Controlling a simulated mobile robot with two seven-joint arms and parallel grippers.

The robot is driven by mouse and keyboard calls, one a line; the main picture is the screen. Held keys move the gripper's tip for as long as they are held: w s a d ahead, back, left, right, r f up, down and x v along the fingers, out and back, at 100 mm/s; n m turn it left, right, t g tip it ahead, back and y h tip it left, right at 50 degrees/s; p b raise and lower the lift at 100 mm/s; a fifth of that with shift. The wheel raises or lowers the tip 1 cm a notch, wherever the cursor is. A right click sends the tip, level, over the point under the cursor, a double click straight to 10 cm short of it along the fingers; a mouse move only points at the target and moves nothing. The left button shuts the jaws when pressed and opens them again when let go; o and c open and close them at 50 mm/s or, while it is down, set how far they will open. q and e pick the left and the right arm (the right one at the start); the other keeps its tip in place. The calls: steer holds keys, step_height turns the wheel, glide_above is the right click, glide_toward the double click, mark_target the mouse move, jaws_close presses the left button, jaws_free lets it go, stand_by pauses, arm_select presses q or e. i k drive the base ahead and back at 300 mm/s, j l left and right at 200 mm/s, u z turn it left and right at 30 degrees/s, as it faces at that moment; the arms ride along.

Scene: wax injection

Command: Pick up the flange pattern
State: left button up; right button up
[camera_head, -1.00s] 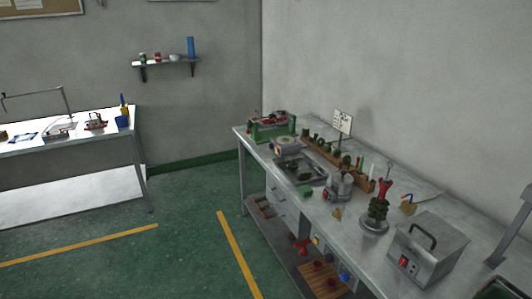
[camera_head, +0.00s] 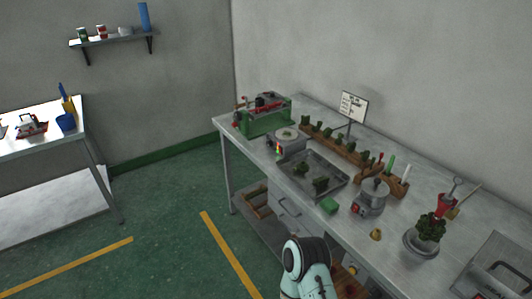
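Dark green wax pieces (camera_head: 320,185) lie in a shallow grey metal tray (camera_head: 326,165) on the steel workbench. More green pieces (camera_head: 330,134) stand in a row on a wooden rack (camera_head: 352,153) behind the tray. I cannot tell at this size which piece is the flange pattern. A light-coloured link of my own arm shows at the bottom centre, in front of the bench. Neither of my grippers is in view.
The workbench (camera_head: 455,187) also bears a green machine (camera_head: 263,118), a small device with a round top (camera_head: 289,143), a green block (camera_head: 329,206), a metal pot (camera_head: 371,197), a wax tree (camera_head: 430,229) and a grey box (camera_head: 500,262). The floor left of it is clear.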

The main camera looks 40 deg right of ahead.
mark_target(301, 166)
steer(key=i+z, duration=0.1)
steer(key=i, duration=0.4)
steer(key=i+j+z, duration=0.15)
steer(key=i, duration=0.35)
steer(key=i+j+z, duration=0.1)
steer(key=i, duration=0.4)
